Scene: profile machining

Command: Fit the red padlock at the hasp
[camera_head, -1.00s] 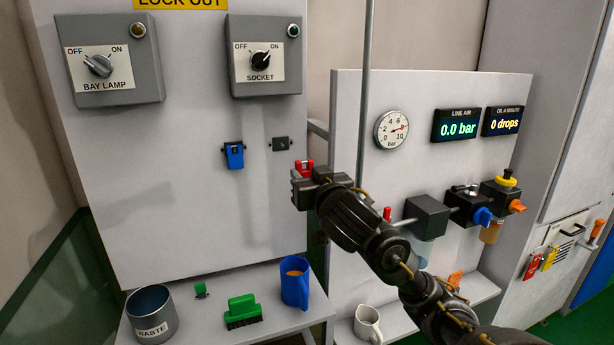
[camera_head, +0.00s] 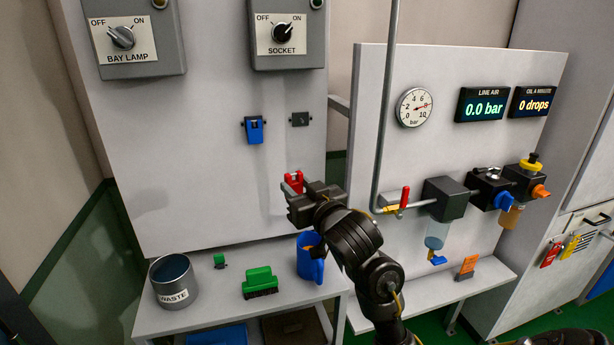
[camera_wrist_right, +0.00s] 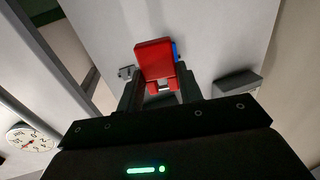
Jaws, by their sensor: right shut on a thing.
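The red padlock (camera_head: 293,182) is in my right gripper (camera_head: 296,191), which is shut on it in front of the grey panel. The padlock also shows between the fingers in the right wrist view (camera_wrist_right: 155,62). The small dark hasp (camera_head: 300,119) is on the panel above the padlock and apart from it. A blue padlock (camera_head: 254,131) hangs on a dark fitting to the left of that hasp. In the right wrist view a strip of blue shows behind the red padlock. My left gripper is not in view.
A grey pipe (camera_head: 384,120) and a red-handled valve (camera_head: 404,198) stand to the right.

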